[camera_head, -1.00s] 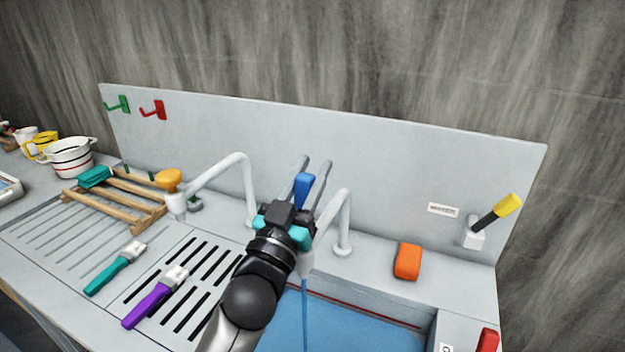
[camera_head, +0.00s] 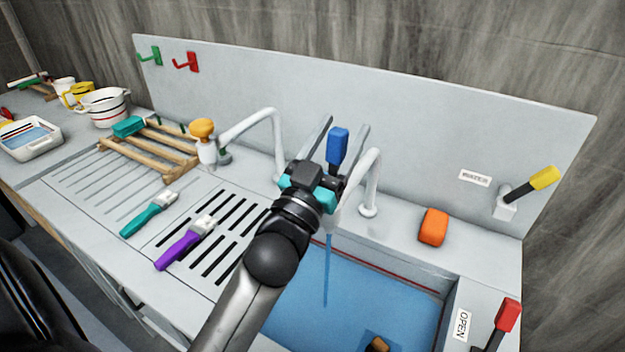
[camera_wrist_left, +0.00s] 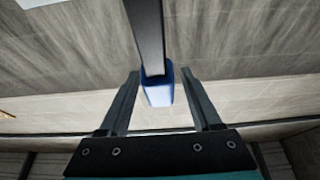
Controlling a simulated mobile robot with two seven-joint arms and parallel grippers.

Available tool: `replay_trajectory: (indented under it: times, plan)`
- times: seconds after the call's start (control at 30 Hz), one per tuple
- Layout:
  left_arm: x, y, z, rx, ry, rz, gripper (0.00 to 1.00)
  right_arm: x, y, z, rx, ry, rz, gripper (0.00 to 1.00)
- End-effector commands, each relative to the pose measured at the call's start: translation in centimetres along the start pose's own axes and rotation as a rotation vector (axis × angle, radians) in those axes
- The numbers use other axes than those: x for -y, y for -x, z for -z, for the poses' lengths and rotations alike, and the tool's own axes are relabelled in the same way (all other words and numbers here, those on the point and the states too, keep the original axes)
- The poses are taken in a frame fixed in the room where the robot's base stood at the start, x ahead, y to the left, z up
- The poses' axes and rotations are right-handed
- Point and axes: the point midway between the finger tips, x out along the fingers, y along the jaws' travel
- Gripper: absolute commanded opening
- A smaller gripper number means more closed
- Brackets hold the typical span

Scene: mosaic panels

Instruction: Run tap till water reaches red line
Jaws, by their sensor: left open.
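My left gripper (camera_head: 345,128) is open, its two fingers on either side of the blue tap handle (camera_head: 337,146). In the left wrist view the blue handle (camera_wrist_left: 158,90) sits between the spread fingers, with gaps on both sides. The white tap spout (camera_head: 372,175) curves over the basin, partly behind my gripper. A thin water stream (camera_head: 326,275) falls into the basin. Blue water (camera_head: 365,300) covers the basin floor. The red line (camera_head: 400,278) runs along the back wall just above the water; the exact gap is hard to tell. My right gripper is out of view.
An orange sponge (camera_head: 433,227) lies on the ledge behind the basin. A yellow-tipped lever (camera_head: 530,185) is at the right, and a red-tipped lever (camera_head: 505,318) stands beside an OPEN label (camera_head: 462,323). Teal (camera_head: 148,213) and purple (camera_head: 185,243) brushes lie on the drainboard.

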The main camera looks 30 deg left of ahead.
Motion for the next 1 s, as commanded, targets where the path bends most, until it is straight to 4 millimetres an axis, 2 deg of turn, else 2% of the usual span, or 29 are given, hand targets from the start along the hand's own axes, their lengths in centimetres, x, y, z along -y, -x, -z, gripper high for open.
replay_trajectory:
  times: [0.6, 0.8, 1.0]
  plan:
    - [0.0, 9.9, -0.2, 0.004, 0.002, 0.003, 0.65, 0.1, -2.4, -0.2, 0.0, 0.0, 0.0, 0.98]
    - [0.1, 12.3, -0.2, 0.003, 0.001, 0.003, 0.65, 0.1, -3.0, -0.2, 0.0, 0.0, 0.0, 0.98]
    - [0.0, 13.5, 0.0, -0.001, 0.001, 0.001, 0.65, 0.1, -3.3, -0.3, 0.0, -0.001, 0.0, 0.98]
